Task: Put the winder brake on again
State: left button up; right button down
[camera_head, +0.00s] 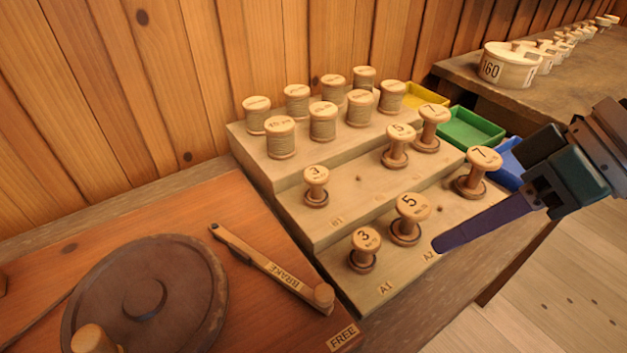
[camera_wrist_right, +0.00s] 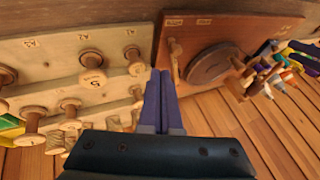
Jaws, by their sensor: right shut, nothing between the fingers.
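The knob is close to the label FREE (camera_head: 343,338). The lever and its knob also show in the right wrist view (camera_wrist_right: 174,48). My right gripper (camera_head: 441,244) is shut and empty, over the right front of the stepped spool rack, to the right of the brake knob. Its closed fingers (camera_wrist_right: 160,75) point toward the winder board.
The stepped rack (camera_head: 345,280) carries thread spools and numbered wooden spools, several close to my right fingers. A wooden crank knob (camera_head: 93,339) stands on the disc. Yellow, green (camera_head: 470,128) and blue trays lie behind the rack. The board around the lever is clear.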

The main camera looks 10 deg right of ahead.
pick_arm(q)
jog(key=f+b, duration=0.2)
jog(key=f, duration=0.1)
jog(key=shift+w+d+f, duration=0.15)
jog(key=shift+d+f, duration=0.05)
pick_arm(e)
jog(key=shift+w+d+f+y, duration=0.15)
jog(key=shift+w+d+f, duration=0.05)
jog(key=shift+w+f, duration=0.35)
jog(key=shift+w+d+f+y, duration=0.15)
jog(key=shift+w+d+f, duration=0.05)
jog(key=shift+w+f, duration=0.3)
jog(key=shift+s, duration=0.1)
jog(key=shift+a+f, duration=0.1)
jog(key=shift+f, duration=0.05)
